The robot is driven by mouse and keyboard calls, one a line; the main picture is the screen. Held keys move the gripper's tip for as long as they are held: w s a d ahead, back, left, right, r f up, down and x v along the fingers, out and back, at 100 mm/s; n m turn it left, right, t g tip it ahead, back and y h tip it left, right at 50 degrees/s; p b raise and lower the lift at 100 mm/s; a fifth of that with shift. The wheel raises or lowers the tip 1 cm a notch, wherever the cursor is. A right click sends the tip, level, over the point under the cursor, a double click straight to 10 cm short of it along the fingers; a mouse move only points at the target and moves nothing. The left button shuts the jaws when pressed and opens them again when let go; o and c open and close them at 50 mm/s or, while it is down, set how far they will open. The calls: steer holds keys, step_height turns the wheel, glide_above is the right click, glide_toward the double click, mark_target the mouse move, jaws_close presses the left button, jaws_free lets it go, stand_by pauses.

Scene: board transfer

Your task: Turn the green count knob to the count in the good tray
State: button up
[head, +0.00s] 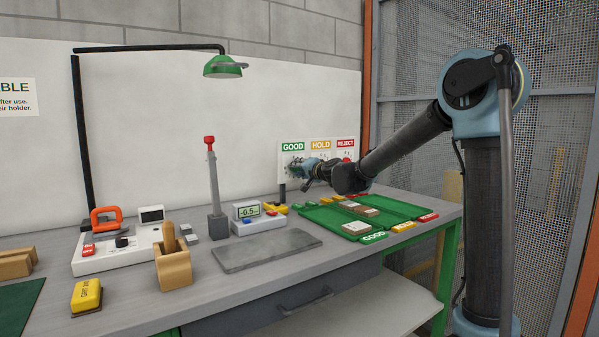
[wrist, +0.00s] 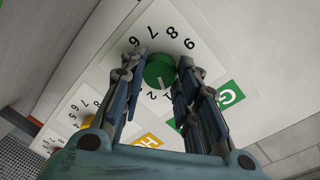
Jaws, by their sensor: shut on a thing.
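The count panel (head: 318,150) stands at the back of the bench with green GOOD, yellow HOLD and red REJECT labels. In the wrist view the green count knob (wrist: 158,70) sits on a white numbered dial beside the green label (wrist: 230,95). My gripper (wrist: 160,78) is shut on the knob, a finger on either side. A small pale mark shows on the knob's lower edge, near the 1 and 2; the exact number is unclear. The green tray (head: 330,219) near the GOOD tag (head: 374,237) holds flat pieces (head: 356,228); I cannot tell how many.
The yellow HOLD label (wrist: 148,140) and another dial lie beside the green one. On the bench are a grey mat (head: 265,250), a red-topped lever (head: 212,185), a display box (head: 247,212) and a wooden holder (head: 172,268). A green lamp (head: 223,68) hangs above.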

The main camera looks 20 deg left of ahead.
steer(key=shift+d, duration=0.1)
stand_by(0.3)
steer(key=o, duration=1.1)
steer(key=v, duration=1.2)
steer(key=shift+f, duration=0.15)
